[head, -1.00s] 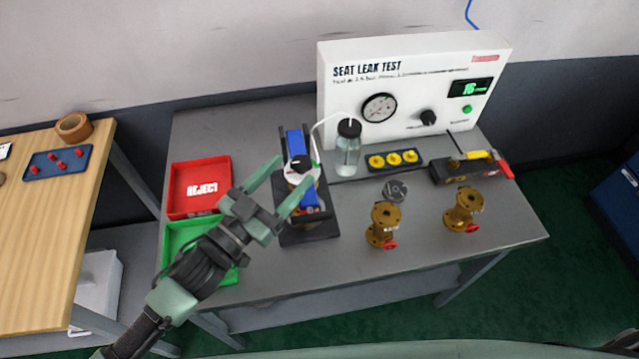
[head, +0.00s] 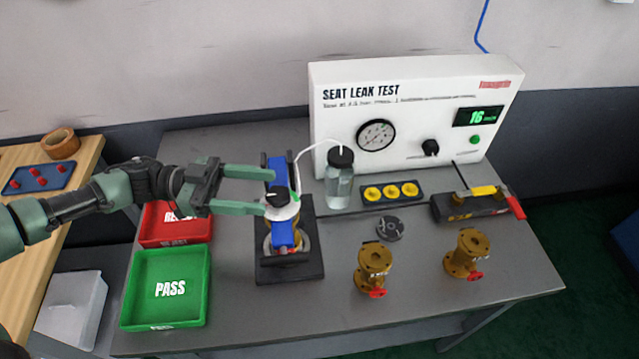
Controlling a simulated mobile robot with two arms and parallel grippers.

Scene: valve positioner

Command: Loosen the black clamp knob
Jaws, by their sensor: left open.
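The black clamp knob (head: 276,199) sits on top of the blue clamp fixture (head: 281,236), above a pale disc, on a dark base plate. A brass part is partly visible inside the fixture. My left gripper (head: 268,191) is open, its green fingers reaching in from the left. In the picture its fingertips are at the left side of the fixture, one beyond the knob and one just left of it. I cannot tell whether a fingertip touches anything. My right gripper is not in view.
A bottle (head: 340,180) with a tube stands right of the fixture, before the seat leak test panel (head: 410,115). Red (head: 160,238) and green (head: 135,297) trays lie left. Two brass valves (head: 373,268) (head: 467,254) and a dark flange disc (head: 390,228) stand right.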

